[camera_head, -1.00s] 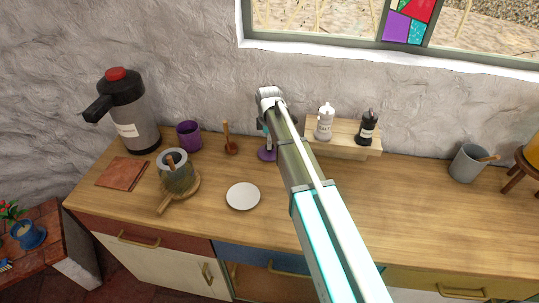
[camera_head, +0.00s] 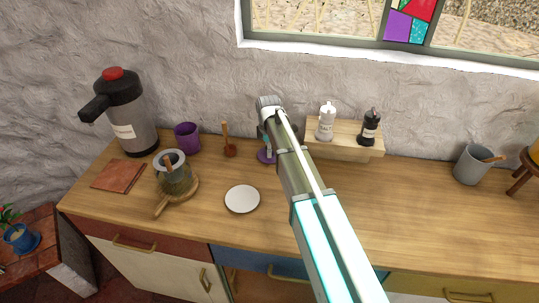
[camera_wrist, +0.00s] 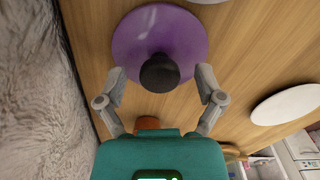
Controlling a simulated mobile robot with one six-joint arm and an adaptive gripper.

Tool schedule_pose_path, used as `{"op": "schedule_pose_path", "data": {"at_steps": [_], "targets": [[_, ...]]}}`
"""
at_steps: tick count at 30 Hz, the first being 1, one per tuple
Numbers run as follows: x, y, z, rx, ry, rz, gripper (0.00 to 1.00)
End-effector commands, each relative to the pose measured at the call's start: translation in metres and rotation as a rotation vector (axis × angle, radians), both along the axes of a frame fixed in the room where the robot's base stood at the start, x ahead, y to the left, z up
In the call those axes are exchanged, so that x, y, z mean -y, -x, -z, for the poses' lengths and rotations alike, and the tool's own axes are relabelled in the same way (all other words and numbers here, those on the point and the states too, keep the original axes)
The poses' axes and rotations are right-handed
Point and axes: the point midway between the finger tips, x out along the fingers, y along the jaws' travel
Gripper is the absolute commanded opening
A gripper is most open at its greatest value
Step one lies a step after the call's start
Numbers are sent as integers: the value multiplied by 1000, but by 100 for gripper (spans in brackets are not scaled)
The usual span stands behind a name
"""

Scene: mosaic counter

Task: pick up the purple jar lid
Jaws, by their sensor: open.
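The purple jar lid (camera_wrist: 172,35) is a round purple disc with a dark round knob (camera_wrist: 160,72) standing up from it. It lies on the wooden counter. In the head view the lid (camera_head: 264,157) shows only in part, because my arm covers the rest. My gripper (camera_wrist: 161,78) is open, with one finger on each side of the knob in the wrist view. I see no clear contact, and I cannot tell the exact height of the fingertips against the knob.
A white plate (camera_head: 242,199) lies in front of the lid. A wooden riser (camera_head: 345,148) with two bottles is close on the right. The rough wall is just behind. The right counter is mostly clear.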

Motion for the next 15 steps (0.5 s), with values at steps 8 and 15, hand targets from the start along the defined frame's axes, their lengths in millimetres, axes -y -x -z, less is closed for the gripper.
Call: {"op": "schedule_pose_path", "data": {"at_steps": [8, 15], "targets": [[0, 0, 0, 0, 0, 0, 63], [0, 0, 0, 0, 0, -1, 18]]}}
